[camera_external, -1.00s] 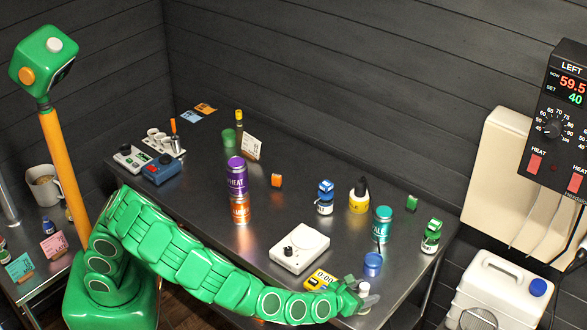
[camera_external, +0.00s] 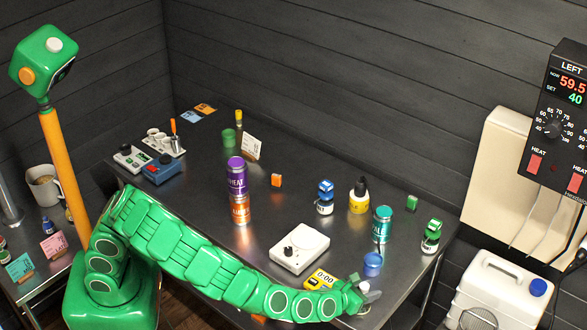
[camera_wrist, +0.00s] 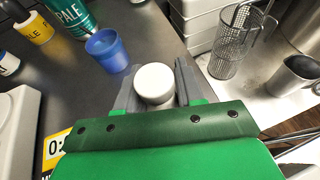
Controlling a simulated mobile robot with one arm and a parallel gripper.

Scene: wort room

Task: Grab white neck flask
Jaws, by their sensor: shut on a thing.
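The white neck flask (camera_wrist: 154,82) shows in the wrist view as a round white top between my two grey fingers. My gripper (camera_wrist: 157,70) is shut on it. In the external view my gripper (camera_external: 355,296) is at the near right part of the table, and the flask's white top (camera_external: 364,287) shows beside it. Most of the flask's body is hidden by the fingers, so I cannot tell whether it touches the table.
A blue cup (camera_wrist: 107,50) stands close behind the flask. The table's edge is close on the right.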

